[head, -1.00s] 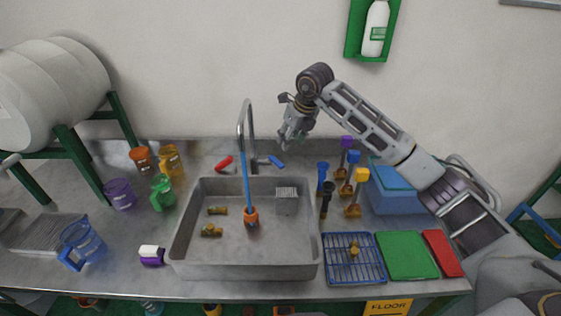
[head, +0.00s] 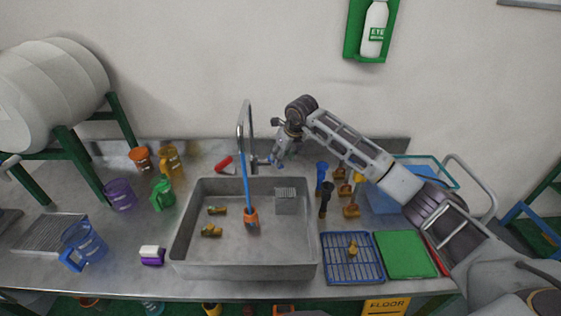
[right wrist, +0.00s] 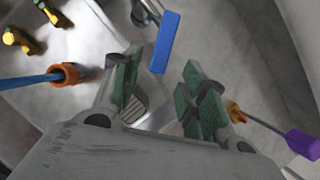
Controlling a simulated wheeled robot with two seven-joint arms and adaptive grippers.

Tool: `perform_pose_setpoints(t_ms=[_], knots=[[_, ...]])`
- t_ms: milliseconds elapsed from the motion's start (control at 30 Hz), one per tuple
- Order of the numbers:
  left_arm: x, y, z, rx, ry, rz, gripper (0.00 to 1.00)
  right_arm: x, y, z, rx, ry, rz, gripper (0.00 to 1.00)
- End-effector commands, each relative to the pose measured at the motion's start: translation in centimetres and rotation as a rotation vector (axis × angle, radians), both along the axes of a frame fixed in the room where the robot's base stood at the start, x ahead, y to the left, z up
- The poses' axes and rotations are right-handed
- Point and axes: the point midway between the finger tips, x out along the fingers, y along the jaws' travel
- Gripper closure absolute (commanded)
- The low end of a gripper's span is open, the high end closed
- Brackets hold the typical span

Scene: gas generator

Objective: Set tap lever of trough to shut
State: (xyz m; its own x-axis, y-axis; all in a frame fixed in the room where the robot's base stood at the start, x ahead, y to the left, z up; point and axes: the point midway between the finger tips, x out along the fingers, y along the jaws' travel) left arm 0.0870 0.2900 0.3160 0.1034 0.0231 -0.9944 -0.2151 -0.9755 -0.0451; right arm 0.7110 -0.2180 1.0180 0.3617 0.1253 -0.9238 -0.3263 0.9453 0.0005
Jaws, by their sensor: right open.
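The trough (head: 190,240) is a grey metal basin set in the bench. Its tap (head: 243,120) rises behind it as a tall curved spout. A red lever (head: 223,164) sticks out at the tap's left, and a blue lever (right wrist: 165,42) at its right. My right gripper (head: 278,163) is open at the blue lever, partly hiding it in the head view. In the right wrist view its green-padded fingers (right wrist: 162,88) are spread, with the blue lever just ahead of the tips, nearer the left finger. Contact cannot be told. My left gripper is not in view.
A blue rod with an orange end (head: 250,214) hangs from the tap into the trough, beside brass fittings (head: 212,231). Upright tools with blue and black handles (head: 321,177) stand right of the trough, near my right arm. Coloured jugs (head: 163,192) stand left.

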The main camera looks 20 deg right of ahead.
Motion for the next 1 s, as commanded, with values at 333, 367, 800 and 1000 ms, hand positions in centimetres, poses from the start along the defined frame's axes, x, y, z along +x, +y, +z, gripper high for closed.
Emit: perform_pose_setpoints(t_ms=[333, 367, 800, 1000], knots=[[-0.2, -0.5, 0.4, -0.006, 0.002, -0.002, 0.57, 1.3, 0.5, -3.3, 0.0, 0.001, 0.0, 0.57], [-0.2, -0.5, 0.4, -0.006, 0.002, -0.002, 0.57, 1.3, 0.5, -3.4, 0.0, 0.0, 0.0, 0.57], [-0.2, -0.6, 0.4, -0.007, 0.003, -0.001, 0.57, 1.5, 0.5, -3.8, 0.0, 0.0, 0.001, 0.62], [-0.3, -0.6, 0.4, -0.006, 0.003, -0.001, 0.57, 1.5, 0.5, -3.8, 0.0, 0.0, 0.001, 0.88]])
